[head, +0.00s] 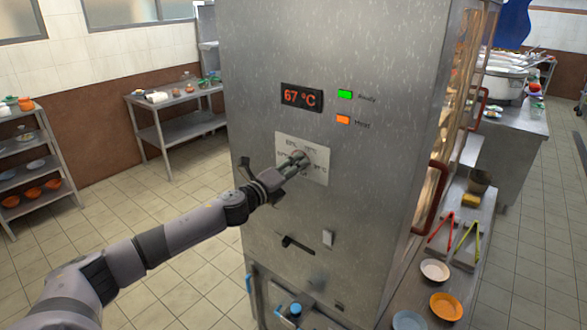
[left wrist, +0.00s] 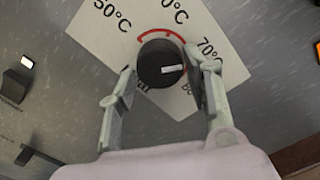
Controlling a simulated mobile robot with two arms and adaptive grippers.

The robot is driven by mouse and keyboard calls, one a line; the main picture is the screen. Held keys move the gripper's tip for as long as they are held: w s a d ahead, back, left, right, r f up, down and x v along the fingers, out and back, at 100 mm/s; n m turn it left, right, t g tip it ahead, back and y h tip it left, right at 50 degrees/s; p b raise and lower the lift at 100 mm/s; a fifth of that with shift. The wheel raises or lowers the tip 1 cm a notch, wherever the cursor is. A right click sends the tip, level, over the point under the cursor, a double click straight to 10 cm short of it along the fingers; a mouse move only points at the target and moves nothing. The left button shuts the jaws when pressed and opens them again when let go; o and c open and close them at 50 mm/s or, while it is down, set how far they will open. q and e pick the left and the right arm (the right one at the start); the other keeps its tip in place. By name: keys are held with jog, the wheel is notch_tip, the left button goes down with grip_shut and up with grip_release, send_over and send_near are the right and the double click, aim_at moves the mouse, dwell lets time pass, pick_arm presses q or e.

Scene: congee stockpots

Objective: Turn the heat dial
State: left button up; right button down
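The heat dial (left wrist: 160,64) is a dark round knob with a white mark that points right in the left wrist view. It sits on a white temperature plate (head: 318,174) on the front of the steel cabinet. A red arc and labels such as 50°C and 70°C surround it; some labels are partly hidden. My left gripper (head: 298,160) is at the dial and hides much of it in the head view. In the left wrist view its fingers (left wrist: 160,72) straddle the dial, open, with a small gap at the left finger; contact at the right finger is unclear. My right gripper is not in view.
The cabinet display (head: 301,97) reads 67 °C. A green light (head: 345,95) and an orange light (head: 343,119) are beside it. A slot with a dark lever (head: 296,243) is below the plate. A counter (head: 462,290) with tongs and bowls runs along the right.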

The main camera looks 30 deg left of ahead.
pick_arm(q)
jog(key=shift+o, duration=1.2)
jog(key=shift+s, duration=0.1)
jog(key=s+a, duration=0.1)
jog(key=s, duration=1)
jog(key=shift+s, duration=0.4)
